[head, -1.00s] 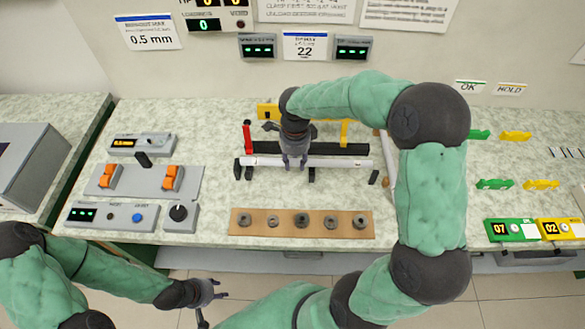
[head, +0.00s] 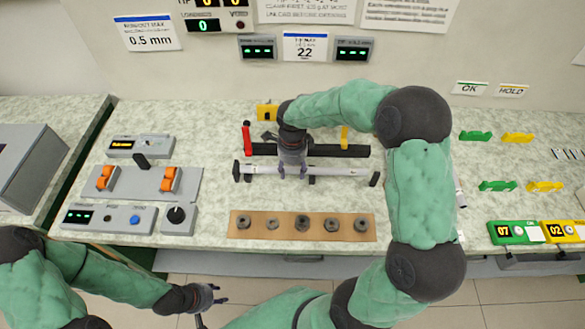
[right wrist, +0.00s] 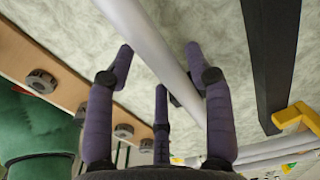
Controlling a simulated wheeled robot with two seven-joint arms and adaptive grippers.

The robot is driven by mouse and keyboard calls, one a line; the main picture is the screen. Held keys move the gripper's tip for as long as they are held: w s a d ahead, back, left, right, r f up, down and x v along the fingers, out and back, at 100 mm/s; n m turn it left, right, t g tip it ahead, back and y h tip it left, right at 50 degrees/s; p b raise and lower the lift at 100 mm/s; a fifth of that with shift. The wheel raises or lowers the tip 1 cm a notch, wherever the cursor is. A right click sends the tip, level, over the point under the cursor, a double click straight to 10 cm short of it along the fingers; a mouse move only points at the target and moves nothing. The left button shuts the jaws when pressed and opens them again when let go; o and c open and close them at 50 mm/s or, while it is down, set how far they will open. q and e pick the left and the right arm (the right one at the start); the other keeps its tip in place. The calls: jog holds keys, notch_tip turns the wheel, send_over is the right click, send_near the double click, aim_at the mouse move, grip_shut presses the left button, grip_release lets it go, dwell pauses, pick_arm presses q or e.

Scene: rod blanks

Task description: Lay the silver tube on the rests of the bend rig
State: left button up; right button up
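The silver tube (head: 340,170) lies crosswise at the bend rig, just in front of the black bar (head: 345,151). Small dark posts (head: 374,179) stand near it; I cannot tell how the tube bears on them. My right gripper (head: 292,172) is over the left half of the tube, pointing down. In the right wrist view the tube (right wrist: 165,50) runs between the spread fingers of the gripper (right wrist: 160,62), with gaps on both sides. My left gripper (head: 212,298) is away from the table, in front of its edge, with its fingers apart.
A red post (head: 246,137) and a yellow post (head: 344,136) stand at the black bar. A brown strip with several dark knobs (head: 302,223) lies in front. A switch panel (head: 150,183) is at the left. Pale tubes (right wrist: 270,150) show by a yellow holder (right wrist: 297,117).

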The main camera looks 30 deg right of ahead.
aim_at(292, 170)
jog(key=shift+r, duration=0.1)
jog(key=shift+r, duration=0.2)
notch_tip(292, 170, up, 12)
jog(key=p, duration=0.3)
jog(key=shift+p, duration=0.4)
jog(key=shift+f, duration=0.1)
dwell(0.6)
